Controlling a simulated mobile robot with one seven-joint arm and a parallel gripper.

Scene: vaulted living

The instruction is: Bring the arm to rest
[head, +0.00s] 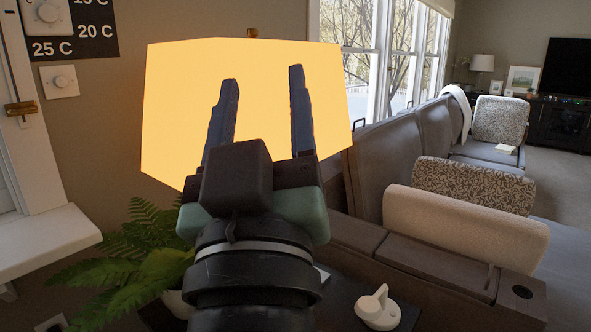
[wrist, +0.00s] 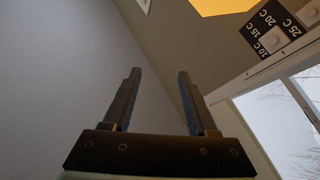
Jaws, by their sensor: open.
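My gripper (head: 262,75) is raised in the middle of the head view, its two dark blue-lined fingers spread apart with nothing between them. Behind it in that view is a bright yellow-orange lampshade-like block (head: 180,110). In the wrist view my gripper (wrist: 158,75) is also open and empty. Its fingers show against a plain wall or ceiling surface. My arm rises from the bottom of the head view and hides part of what lies behind it.
A green fern (head: 125,260) stands low at left beside my arm. A white object with a knob (head: 377,305) sits on a dark surface at lower right. A grey sofa (head: 385,165) stands at right.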

